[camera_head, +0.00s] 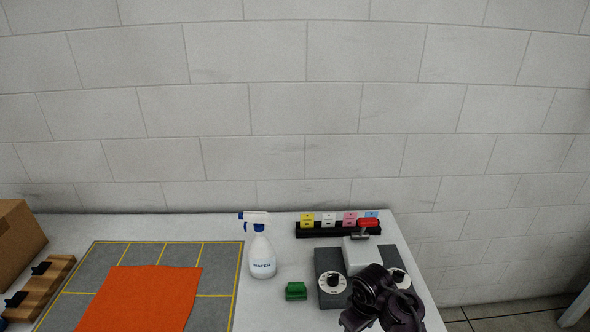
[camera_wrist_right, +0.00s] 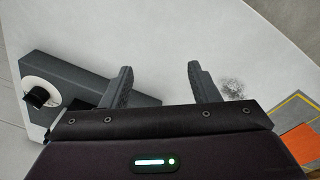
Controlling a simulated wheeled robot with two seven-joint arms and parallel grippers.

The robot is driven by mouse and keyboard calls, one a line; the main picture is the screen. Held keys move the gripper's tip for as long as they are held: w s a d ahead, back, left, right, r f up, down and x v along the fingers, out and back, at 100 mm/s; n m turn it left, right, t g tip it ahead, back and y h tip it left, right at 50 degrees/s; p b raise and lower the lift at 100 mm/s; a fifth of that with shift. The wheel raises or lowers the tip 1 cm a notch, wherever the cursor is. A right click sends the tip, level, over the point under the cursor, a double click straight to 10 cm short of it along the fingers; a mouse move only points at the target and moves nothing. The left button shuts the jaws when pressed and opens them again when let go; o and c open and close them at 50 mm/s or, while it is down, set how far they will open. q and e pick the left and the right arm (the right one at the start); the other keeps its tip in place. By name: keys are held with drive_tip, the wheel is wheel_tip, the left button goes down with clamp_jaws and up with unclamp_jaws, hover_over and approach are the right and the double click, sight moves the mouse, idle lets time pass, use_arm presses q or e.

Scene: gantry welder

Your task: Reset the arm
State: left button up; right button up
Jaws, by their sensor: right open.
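My right gripper (camera_wrist_right: 158,82) shows in the right wrist view with its two dark fingers spread apart and nothing between them. In the head view my dark right arm (camera_head: 380,300) is at the lower right, in front of the grey dial units; its fingers cannot be made out there. A grey box with a white dial (camera_head: 331,278) stands just left of the arm. A second white dial (camera_head: 399,279) shows behind the arm, partly hidden. In the wrist view a grey unit with a dark knob (camera_wrist_right: 80,84) lies left of and beyond the fingers. My left gripper is not in view.
A spray bottle (camera_head: 262,255), a green block (camera_head: 296,291) and a rack with coloured tags (camera_head: 325,227) stand on the white table (camera_head: 200,225). A red-handled device (camera_head: 368,224) stands by the rack. An orange sheet (camera_head: 145,298) lies on a gridded mat (camera_head: 217,270). A cardboard box (camera_head: 15,245) is at left.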

drive_tip(key=s+d+r+m+t, duration=0.1)
drive_tip(key=s+r+m, duration=0.15)
drive_tip(key=s, duration=0.45)
drive_tip(key=s+d+r+m+t, duration=0.1)
drive_tip(key=s+d+r, duration=0.1)
drive_tip(key=s+r, duration=0.3)
drive_tip(key=s+d+r+m, duration=0.1)
drive_tip(key=s+r+m, duration=0.1)
drive_tip(key=s, duration=0.6)
wheel_tip(320, 180, down, 38)
drive_tip(key=s+b, duration=0.2)
drive_tip(key=b, duration=0.6)
use_arm(q)
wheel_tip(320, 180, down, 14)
drive_tip(key=b, duration=0.6)
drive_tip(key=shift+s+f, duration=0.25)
use_arm(e)
drive_tip(key=s+d+f+g, duration=0.1)
drive_tip(key=s+f, duration=0.8)
drive_tip(key=f, duration=0.3)
drive_tip(key=s+d+f+g, duration=0.1)
drive_tip(key=s+d+f, duration=0.1)
drive_tip(key=s+f, duration=0.8)
wheel_tip(320, 180, down, 3)
drive_tip(key=shift+s+d+r+n, duration=0.1)
drive_tip(key=shift+s+d+n, duration=0.15)
drive_tip(key=shift+n, duration=0.2)
